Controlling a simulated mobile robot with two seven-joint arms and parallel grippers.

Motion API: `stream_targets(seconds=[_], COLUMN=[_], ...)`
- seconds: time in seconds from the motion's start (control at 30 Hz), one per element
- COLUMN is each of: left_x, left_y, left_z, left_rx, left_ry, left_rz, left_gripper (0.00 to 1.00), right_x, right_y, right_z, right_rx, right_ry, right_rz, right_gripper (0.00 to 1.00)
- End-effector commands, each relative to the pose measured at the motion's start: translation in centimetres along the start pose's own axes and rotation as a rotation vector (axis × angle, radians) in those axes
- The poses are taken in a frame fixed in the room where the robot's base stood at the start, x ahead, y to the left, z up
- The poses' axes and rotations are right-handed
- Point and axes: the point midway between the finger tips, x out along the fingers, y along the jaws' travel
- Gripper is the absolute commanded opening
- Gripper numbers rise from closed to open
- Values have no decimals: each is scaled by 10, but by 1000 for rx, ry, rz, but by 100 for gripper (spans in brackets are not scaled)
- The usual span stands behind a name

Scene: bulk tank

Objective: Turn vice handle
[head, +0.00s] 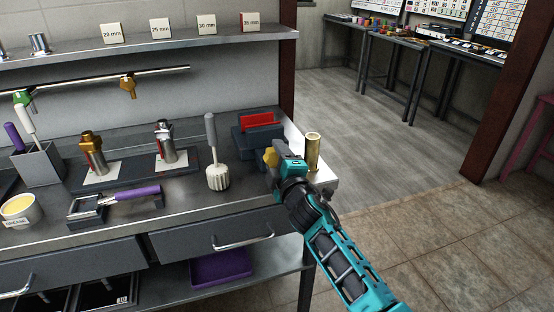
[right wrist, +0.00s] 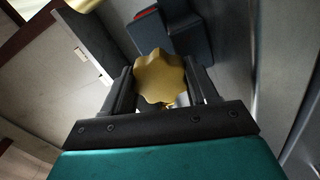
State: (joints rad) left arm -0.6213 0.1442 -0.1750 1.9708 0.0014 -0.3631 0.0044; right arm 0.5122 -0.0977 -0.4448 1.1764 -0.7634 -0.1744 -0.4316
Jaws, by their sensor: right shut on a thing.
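The vice (head: 254,135) is a dark grey body with a red jaw piece, standing at the right end of the workbench. Its yellow lobed handle (head: 270,156) faces the front of the bench. My right gripper (head: 277,162) is at the handle. In the right wrist view the handle (right wrist: 159,77) sits between the two black fingers, and the gripper (right wrist: 160,88) is shut on it. Part of the vice (right wrist: 180,30) shows behind the handle there. My left gripper is not in view.
A brass cylinder (head: 312,151) stands at the bench's right end, close to my right gripper. A white brush (head: 217,176) with a grey handle stands left of the vice. Metal fittings (head: 93,155) stand on pads farther left. A drawer front (head: 215,236) lies below the bench top.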

Motion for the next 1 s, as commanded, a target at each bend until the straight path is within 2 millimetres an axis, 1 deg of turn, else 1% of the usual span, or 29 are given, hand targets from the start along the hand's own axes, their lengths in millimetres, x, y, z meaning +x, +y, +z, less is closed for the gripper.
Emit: stream_targets(seconds=[0.2, 0.4, 0.6, 1.0], left_x=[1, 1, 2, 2], left_y=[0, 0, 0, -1], left_z=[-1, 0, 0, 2], left_rx=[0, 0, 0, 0], left_ry=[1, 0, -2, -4], left_rz=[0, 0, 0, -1], left_gripper=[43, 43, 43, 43], right_x=[0, 0, 0, 0], right_y=[1, 1, 1, 2], right_z=[0, 0, 0, 0], right_rx=[-137, -213, -245, -249], right_ry=[1, 0, 1, 0], right_rz=[2, 2, 2, 2], right_gripper=[28, 28, 28, 28])
